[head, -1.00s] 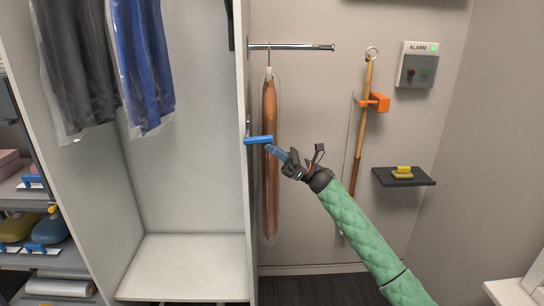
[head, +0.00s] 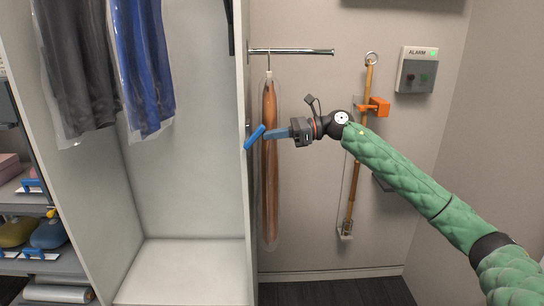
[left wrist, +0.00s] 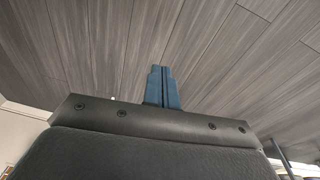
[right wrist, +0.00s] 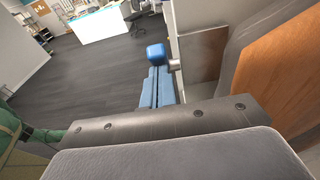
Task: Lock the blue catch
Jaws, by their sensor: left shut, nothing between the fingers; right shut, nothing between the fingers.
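The blue catch (head: 255,137) is a short blue handle on the front edge of the white wardrobe's right side panel. In the head view it is tilted, with its upper end to the right. My right gripper (head: 268,134) is shut and empty, its fingertips at or very near the catch's right side; I cannot tell if they touch. In the right wrist view the blue end of the catch (right wrist: 156,53) stands just beyond the shut fingers (right wrist: 157,84). My left gripper (left wrist: 162,84) is shut and empty over grey floor, and is outside the head view.
A bagged brown garment (head: 269,170) hangs from a rail (head: 300,52) close behind my right gripper. A wooden pole (head: 366,100) with an orange clip (head: 379,107) and an alarm box (head: 416,70) are on the wall. Bagged trousers (head: 140,60) hang inside the wardrobe.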

